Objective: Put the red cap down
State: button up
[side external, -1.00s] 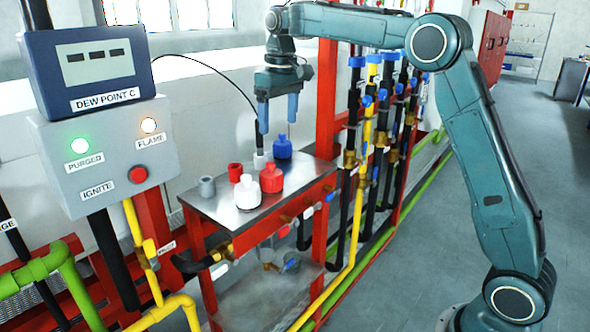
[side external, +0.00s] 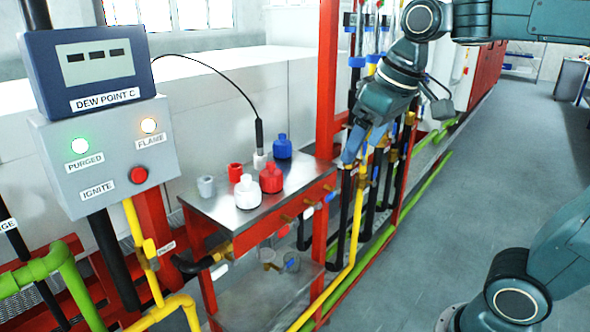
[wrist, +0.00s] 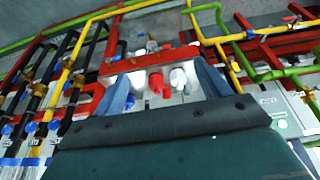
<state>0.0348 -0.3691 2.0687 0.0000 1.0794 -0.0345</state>
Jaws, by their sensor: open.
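The small red cap (side external: 235,172) stands on the steel-topped table, toward its back left. A red bottle (side external: 271,179) stands in front of it to the right, and a white bottle (side external: 248,192) is nearer the front edge. My gripper (side external: 360,150) is open and empty, tilted, in the air to the right of the table and clear of the cap. In the wrist view, my gripper's fingers (wrist: 160,70) are spread, with red and white items far off between them. I cannot clearly tell the cap from the bottle there.
A black probe (side external: 259,136) stands on a white piece. Black and yellow pipes with valves are beside my gripper, and a red post (side external: 327,90) rises behind the table.

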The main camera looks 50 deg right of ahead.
jog(key=s+a+f+t, duration=0.1)
jog(key=s+f, duration=0.6)
jog(key=s, duration=0.3)
jog(key=shift+c, duration=0.5)
jog(key=c, duration=0.6)
jog(key=shift+o, duration=0.2)
jog(key=shift+r, duration=0.1)
